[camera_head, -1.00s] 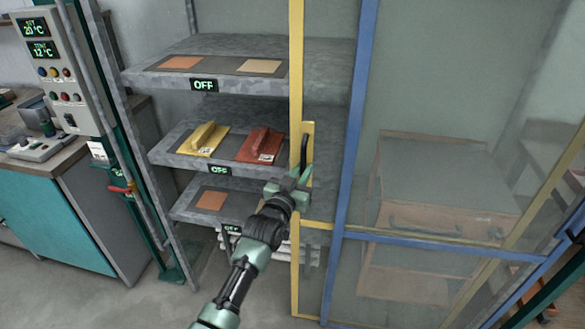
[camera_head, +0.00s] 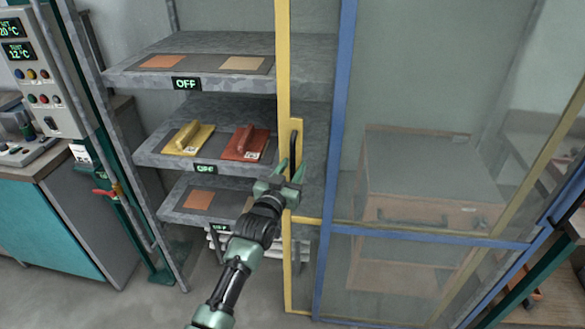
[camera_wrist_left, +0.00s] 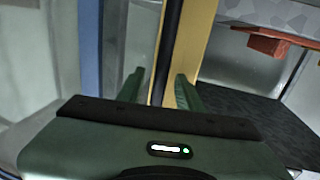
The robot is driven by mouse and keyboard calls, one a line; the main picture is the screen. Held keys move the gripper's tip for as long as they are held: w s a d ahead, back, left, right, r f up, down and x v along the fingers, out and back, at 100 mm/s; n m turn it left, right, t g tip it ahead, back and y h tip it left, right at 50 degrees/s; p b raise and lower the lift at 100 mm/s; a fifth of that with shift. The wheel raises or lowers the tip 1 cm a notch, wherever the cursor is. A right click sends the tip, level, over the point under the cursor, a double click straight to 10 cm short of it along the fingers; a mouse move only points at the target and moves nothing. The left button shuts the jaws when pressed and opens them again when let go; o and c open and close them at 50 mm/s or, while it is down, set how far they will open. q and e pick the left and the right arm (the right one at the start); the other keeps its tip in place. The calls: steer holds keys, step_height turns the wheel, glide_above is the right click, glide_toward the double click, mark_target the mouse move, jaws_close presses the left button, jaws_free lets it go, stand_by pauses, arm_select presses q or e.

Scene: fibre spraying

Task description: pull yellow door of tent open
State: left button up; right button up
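The yellow door (camera_head: 283,75) of the tent is a tall yellow frame with a clear panel. A black handle (camera_head: 294,150) sits on a yellow plate on its upright. My left gripper (camera_head: 290,172) is at the lower end of this handle. In the left wrist view my left gripper (camera_wrist_left: 160,90) has its fingers apart, with the dark handle bar (camera_wrist_left: 166,55) showing between and beyond them. Contact with the bar cannot be made out. The yellow upright (camera_wrist_left: 196,40) is just right of the bar. My right gripper is not in view.
Behind the door's left edge, shelves (camera_head: 125,82) hold a yellow tool (camera_head: 188,138) and a red tool (camera_head: 246,142). A blue post (camera_head: 336,120) stands right of the yellow upright. A control panel (camera_head: 40,75) is at left. A drawer cabinet (camera_head: 425,170) shows through the clear sheeting.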

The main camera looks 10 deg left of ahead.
arm_select(q)
steer(key=v, duration=0.7)
steer(key=shift+s+b, duration=0.3)
steer(key=shift+b, duration=0.15)
steer(key=shift+a, duration=0.1)
steer(key=s+a+f+g+y, duration=0.1)
steer(key=s+f+g, duration=0.3)
steer(key=f, duration=0.9)
steer(key=s+a+f+g, duration=0.1)
steer(key=s+a+f, duration=0.1)
steer(key=s+f, duration=0.75)
steer(key=s+a+f+g+y, duration=0.1)
steer(key=s+f+g, duration=0.15)
steer(key=f, duration=1.35)
steer(key=s+a+f+g+y, duration=0.1)
steer(key=s+a+f+g, duration=0.1)
steer(key=s+f, duration=0.65)
steer(key=s+a+f+g, duration=0.3)
steer(key=s+f, duration=0.3)
steer(key=s, duration=0.5)
steer(key=s+a+f+g, duration=0.1)
steer(key=s+f, duration=0.1)
steer(key=s, duration=0.5)
steer(key=s+a+f+g, duration=0.1)
steer(key=s+a+f, duration=0.1)
steer(key=s, duration=0.5)
steer(key=s+a+f+g+y, duration=0.1)
steer(key=s+f+g, duration=0.1)
steer(key=s, duration=0.6)
steer(key=shift+a+f, duration=0.3)
